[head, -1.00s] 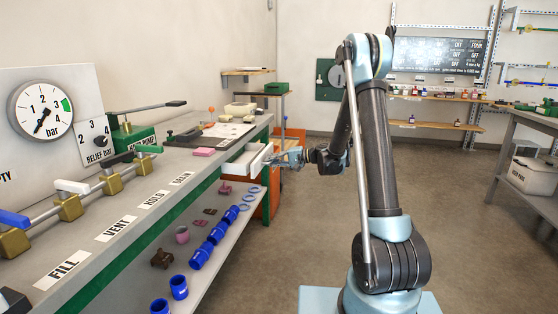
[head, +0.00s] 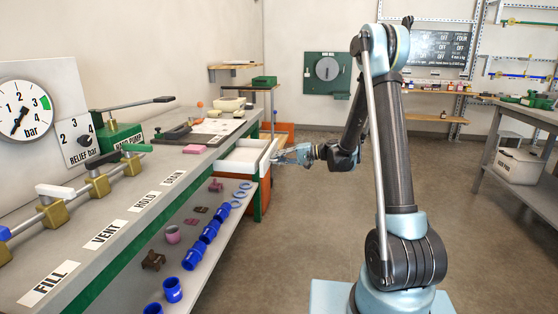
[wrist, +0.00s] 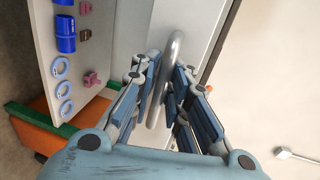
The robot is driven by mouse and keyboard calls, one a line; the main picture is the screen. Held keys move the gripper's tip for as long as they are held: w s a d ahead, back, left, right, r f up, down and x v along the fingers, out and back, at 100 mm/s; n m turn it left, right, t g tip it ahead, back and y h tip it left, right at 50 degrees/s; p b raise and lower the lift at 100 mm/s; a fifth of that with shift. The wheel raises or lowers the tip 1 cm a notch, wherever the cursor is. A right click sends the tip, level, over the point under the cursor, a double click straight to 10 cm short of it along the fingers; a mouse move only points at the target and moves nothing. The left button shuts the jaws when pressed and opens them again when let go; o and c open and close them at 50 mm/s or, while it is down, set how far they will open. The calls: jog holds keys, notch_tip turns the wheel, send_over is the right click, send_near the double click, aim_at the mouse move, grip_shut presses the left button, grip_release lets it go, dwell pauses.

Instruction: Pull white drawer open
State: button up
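The white drawer (head: 244,153) stands pulled part way out from under the bench top, and its open inside looks empty. My gripper (head: 282,156) is at the drawer's front, on its right side in the head view. In the wrist view the grey bar handle (wrist: 174,48) stands out from the pale drawer front (wrist: 200,22). The exact contact of the pads is partly hidden.
The bench (head: 129,205) with gauge and valves runs along the left. Its lower shelf (head: 216,252) holds blue fittings and rings. An orange box (head: 264,197) is below the drawer. The floor (head: 320,215) right of the drawer is clear. Another table (head: 519,120) stands right.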

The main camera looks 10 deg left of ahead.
dwell(0.3)
jog(key=v, duration=1.2)
jog(key=s+d+t+h, duration=0.1)
jog(key=s+d+h, duration=0.6)
jog(key=s, duration=0.6)
jog(key=s+d+t+h, duration=0.1)
jog(key=s+d+h, duration=0.3)
jog(key=s+d, duration=0.75)
jog(key=s+d+f+h, duration=0.2)
jog(key=s+d+f, duration=0.1)
jog(key=s, duration=0.3)
jog(key=s+d+f+h, duration=0.2)
jog(key=s+d+f, duration=0.1)
jog(key=s, duration=0.4)
jog(key=shift+d+f+h, duration=0.2)
jog(key=shift+d+h, duration=0.1)
jog(key=shift+d, duration=0.3)
